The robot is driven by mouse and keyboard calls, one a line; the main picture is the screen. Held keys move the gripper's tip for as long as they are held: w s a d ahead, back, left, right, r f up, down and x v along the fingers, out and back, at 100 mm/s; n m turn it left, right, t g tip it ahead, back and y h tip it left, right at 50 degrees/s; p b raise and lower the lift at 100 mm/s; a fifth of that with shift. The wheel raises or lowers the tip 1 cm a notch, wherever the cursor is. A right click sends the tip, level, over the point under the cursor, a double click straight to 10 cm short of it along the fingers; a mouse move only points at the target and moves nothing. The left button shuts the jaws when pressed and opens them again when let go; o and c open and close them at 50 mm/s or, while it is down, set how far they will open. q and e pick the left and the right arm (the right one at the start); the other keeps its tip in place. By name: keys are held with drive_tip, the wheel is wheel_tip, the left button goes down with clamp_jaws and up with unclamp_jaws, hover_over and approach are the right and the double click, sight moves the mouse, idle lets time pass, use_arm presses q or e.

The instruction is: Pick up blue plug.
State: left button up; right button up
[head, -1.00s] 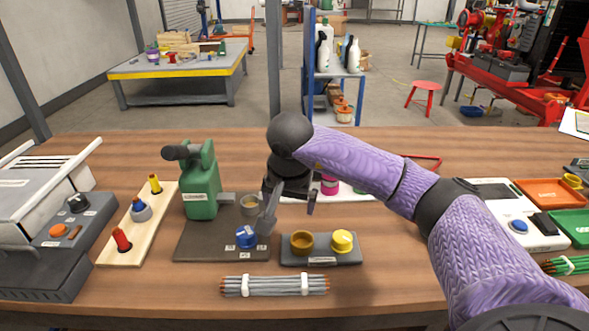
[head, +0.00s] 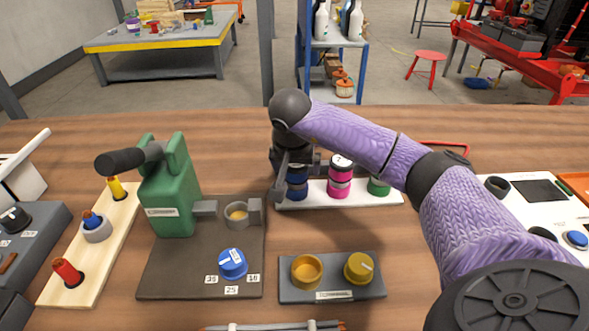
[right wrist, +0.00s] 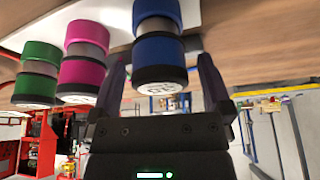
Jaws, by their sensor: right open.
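The blue plug (head: 297,188) stands at the left end of a white strip behind the dark control plates, partly hidden by my right gripper. In the right wrist view the blue plug (right wrist: 158,48) is a blue cylinder with dark bands and a marked end face. My right gripper (head: 298,176) is open at the blue plug. In the right wrist view its fingers (right wrist: 162,85) lie on either side of the plug's end, with a visible gap on the right. Contact on the left is unclear. My left gripper is not in view.
A pink plug (head: 340,180) and a green plug (head: 378,187) stand on the same white strip (head: 322,201), close on the right. A green press (head: 168,195) with a black handle and a blue knob (head: 232,263) are to the left. A yellow knob (head: 358,267) is in front.

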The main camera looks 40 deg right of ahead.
drive_tip(key=shift+w+d+f, duration=0.1)
drive_tip(key=shift+d+f, duration=0.1)
drive_tip(key=shift+f, duration=0.45)
drive_tip(key=shift+r, duration=0.1)
drive_tip(key=c, duration=1)
clamp_jaws()
drive_tip(key=shift+r, duration=0.15)
wheel_tip(320, 180, up, 9)
drive_tip(key=p, duration=0.4)
drive_tip(key=shift+r, duration=0.45)
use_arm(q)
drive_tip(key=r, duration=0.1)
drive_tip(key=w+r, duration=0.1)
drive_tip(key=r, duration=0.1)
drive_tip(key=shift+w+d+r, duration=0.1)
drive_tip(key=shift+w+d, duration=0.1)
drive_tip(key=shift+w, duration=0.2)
